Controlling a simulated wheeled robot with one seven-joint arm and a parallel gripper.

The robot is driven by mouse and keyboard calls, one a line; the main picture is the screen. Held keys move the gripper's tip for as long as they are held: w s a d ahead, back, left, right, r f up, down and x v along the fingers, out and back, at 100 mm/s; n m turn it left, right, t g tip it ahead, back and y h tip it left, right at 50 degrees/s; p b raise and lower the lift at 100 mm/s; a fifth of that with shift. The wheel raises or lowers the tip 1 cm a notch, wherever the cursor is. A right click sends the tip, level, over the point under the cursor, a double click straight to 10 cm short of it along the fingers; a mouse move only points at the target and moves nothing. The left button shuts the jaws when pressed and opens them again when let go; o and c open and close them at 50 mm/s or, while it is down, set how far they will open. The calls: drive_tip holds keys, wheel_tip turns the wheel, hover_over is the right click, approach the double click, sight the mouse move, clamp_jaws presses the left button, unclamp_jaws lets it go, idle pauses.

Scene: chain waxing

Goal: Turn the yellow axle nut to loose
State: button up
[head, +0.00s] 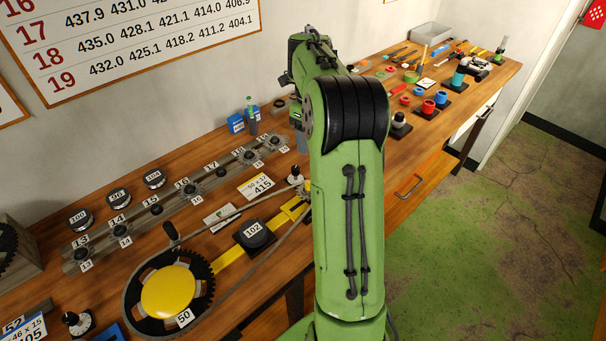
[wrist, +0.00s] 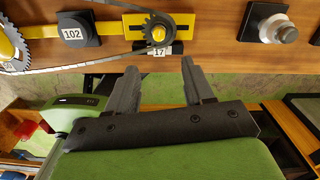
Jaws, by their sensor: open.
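The yellow axle nut (wrist: 158,33) shows in the wrist view at the centre of a small dark sprocket, with a label reading 17 just below it. The sprocket sits on the right end of a yellow bar (wrist: 118,28), with the chain running to it. My gripper (wrist: 159,66) is open and empty. Its two fingers point toward the bench, with their tips below the nut in the picture and apart from it. In the head view my green arm hides the gripper and the nut; part of the yellow bar (head: 235,262) shows left of the arm.
A black block marked 102 (wrist: 72,31) stands by the bar. A grey knob on a black base (wrist: 285,33) stands right of the sprocket. The large yellow chainring disc (head: 168,291) is at the bar's left end. Red and blue parts (head: 428,106) stand farther along the bench.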

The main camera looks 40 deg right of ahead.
wheel_tip(320, 180, down, 14)
drive_tip(key=shift+s+a+r+b, duration=0.15)
drive_tip(key=shift+b, duration=0.85)
drive_tip(key=shift+f, duration=0.5)
clamp_jaws()
